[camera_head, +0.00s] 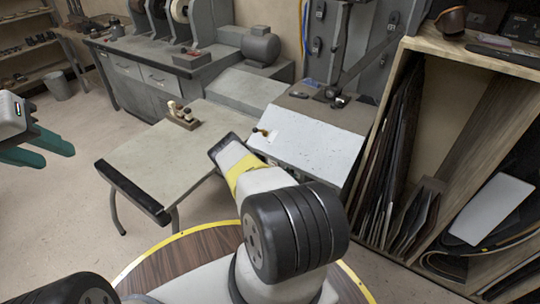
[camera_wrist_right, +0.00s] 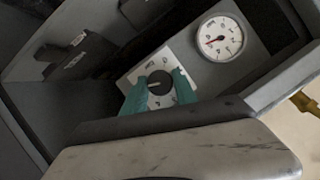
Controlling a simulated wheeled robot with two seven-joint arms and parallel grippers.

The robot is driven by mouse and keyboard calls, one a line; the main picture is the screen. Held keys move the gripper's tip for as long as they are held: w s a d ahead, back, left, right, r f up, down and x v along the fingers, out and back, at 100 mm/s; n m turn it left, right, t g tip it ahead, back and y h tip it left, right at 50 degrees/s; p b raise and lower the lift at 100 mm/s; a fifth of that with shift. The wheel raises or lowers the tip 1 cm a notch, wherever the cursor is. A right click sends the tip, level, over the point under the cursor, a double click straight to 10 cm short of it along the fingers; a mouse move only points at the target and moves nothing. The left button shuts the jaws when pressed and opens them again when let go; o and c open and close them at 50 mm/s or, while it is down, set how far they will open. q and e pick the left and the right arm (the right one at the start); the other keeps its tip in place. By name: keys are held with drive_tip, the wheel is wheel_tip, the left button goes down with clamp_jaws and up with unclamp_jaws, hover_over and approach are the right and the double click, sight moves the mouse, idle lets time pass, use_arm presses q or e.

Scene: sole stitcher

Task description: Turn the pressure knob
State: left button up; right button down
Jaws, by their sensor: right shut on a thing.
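The pressure knob (camera_wrist_right: 159,83) is a round black dial with a pale pointer line, set on a light grey plate in the right wrist view. My right gripper (camera_wrist_right: 160,88) has a teal finger on either side of the knob and is shut on it. In the head view, my own right arm reaches to the machine's pale slanted front (camera_head: 310,143), and the knob and right fingertips are hidden. My left gripper (camera_head: 57,156) hangs at the far left, its teal fingers apart and empty, away from the machine.
A white pressure gauge (camera_wrist_right: 221,38) with a red needle sits to the right of the knob. A grey table (camera_head: 165,155) stands left of my right arm. A wooden shelf (camera_head: 455,52) holding sheets is at right. Open floor lies at left.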

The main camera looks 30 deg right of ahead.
drive_tip(key=shift+m+t, duration=0.8)
drive_tip(key=shift+m, duration=0.6)
drive_tip(key=c, duration=1)
unclamp_jaws()
drive_tip(key=shift+s, duration=0.1)
drive_tip(key=v, duration=0.7)
drive_tip(key=shift+s+a, duration=0.2)
drive_tip(key=shift+s, duration=0.1)
